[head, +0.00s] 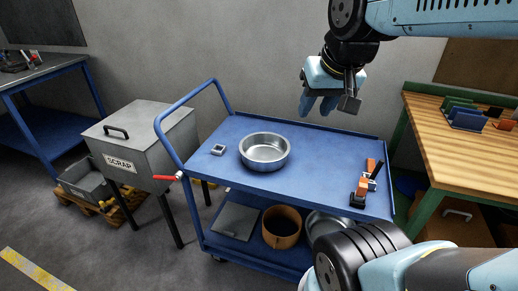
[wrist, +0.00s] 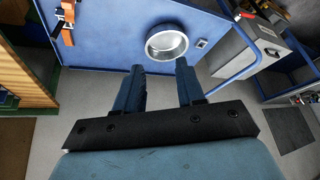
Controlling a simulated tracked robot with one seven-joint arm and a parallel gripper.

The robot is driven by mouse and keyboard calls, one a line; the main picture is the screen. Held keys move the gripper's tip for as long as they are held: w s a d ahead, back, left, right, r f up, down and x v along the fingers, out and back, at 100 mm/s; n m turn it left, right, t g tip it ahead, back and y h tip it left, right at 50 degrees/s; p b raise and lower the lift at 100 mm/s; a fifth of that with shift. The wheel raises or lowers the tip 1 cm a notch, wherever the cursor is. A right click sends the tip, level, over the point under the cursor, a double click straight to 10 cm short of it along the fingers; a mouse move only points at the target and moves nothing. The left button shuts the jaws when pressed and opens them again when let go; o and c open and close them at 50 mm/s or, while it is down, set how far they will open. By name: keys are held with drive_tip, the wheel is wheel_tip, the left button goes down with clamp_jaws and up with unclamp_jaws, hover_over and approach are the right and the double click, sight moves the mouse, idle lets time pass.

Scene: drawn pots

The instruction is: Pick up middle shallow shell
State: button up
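A round, shallow silver metal shell (head: 264,163) sits upright on the middle of the blue cart's top shelf (head: 215,170). It looks empty. In the wrist view the shell (wrist: 167,43) shows beyond my fingertips. My gripper (head: 317,106) hangs above the back right part of the cart, up and right of the shell and apart from it. In the wrist view my gripper's two fingers (wrist: 159,66) stand apart with nothing between them. A second silver round piece (head: 322,222) on the lower shelf is partly hidden by my arm.
A small square metal piece (head: 218,149) lies left of the shell; orange and black clamps (head: 366,184) lie on the right. The lower shelf holds a brown pot (head: 281,230) and a grey plate (head: 235,221). A scrap bin (head: 140,145) stands left, a wooden bench (head: 455,150) right.

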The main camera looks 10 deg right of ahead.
drive_tip(key=w+f+m+g, duration=0.2)
drive_tip(key=w+f+m, duration=0.15)
drive_tip(key=w, duration=0.45)
drive_tip(key=m+g, duration=0.3)
drive_tip(key=m, duration=1)
hover_over(271, 165)
drive_tip(key=f, duration=2.8)
drive_tip(key=shift+w+d+f, duration=0.25)
drive_tip(key=shift+d+f, duration=0.15)
drive_tip(key=shift+w+a+f, duration=0.1)
drive_tip(key=shift+a+f, duration=0.05)
drive_tip(key=shift+f, duration=1.2)
drive_tip(key=shift+a+f, duration=0.1)
drive_tip(key=shift+f, duration=1.25)
drive_tip(key=shift+c, duration=0.2)
